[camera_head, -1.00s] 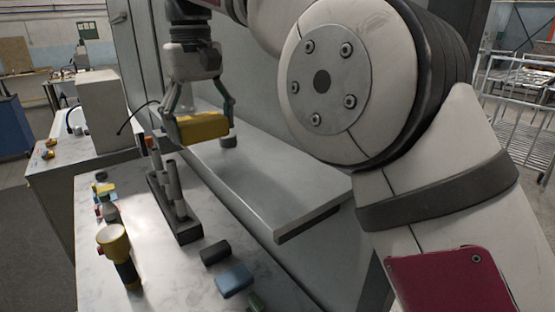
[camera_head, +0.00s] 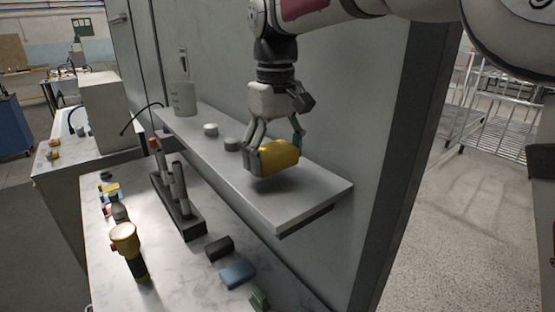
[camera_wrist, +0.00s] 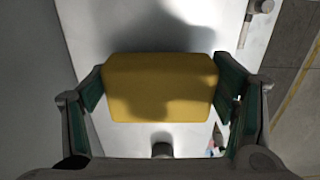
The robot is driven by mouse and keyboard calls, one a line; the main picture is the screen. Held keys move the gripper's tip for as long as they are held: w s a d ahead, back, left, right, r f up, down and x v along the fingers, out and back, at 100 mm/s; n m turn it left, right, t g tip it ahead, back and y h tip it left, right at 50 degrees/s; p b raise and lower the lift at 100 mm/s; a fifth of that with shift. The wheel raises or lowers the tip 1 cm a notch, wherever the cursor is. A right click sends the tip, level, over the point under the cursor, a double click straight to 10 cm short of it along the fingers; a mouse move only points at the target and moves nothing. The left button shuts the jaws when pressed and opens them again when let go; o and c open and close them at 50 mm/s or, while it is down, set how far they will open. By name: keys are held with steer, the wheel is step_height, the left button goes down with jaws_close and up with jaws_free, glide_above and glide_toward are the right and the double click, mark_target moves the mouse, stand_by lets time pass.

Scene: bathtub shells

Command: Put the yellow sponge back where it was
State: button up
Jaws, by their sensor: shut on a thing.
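The yellow sponge (camera_head: 278,157) is a rounded block held between the fingers of my gripper (camera_head: 275,150). In the head view it hangs over the front part of the grey wall shelf (camera_head: 310,190), with a shadow under it. I cannot tell for sure whether its underside touches the shelf. In the wrist view the yellow sponge (camera_wrist: 158,88) lies across between the two green-padded fingers of my gripper (camera_wrist: 160,92), over the pale shelf surface (camera_wrist: 90,20).
On the shelf stand a grey beaker (camera_head: 183,98), a white round piece (camera_head: 211,130) and a grey round piece (camera_head: 232,145). The shelf's near end is bare. Below, the marble counter holds a tool rack (camera_head: 188,215), a yellow flashlight (camera_head: 127,245), a blue block (camera_head: 238,273) and a dark block (camera_head: 219,248).

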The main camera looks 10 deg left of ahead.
mark_target(275, 151)
steer(key=shift+f, duration=0.9)
steer(key=shift+f, duration=0.1)
steer(key=o, duration=1.2)
step_height(275, 151, up, 12)
steer(key=shift+r+b, duration=0.15)
steer(key=shift+b, duration=1.1)
steer(key=shift+s, duration=0.1)
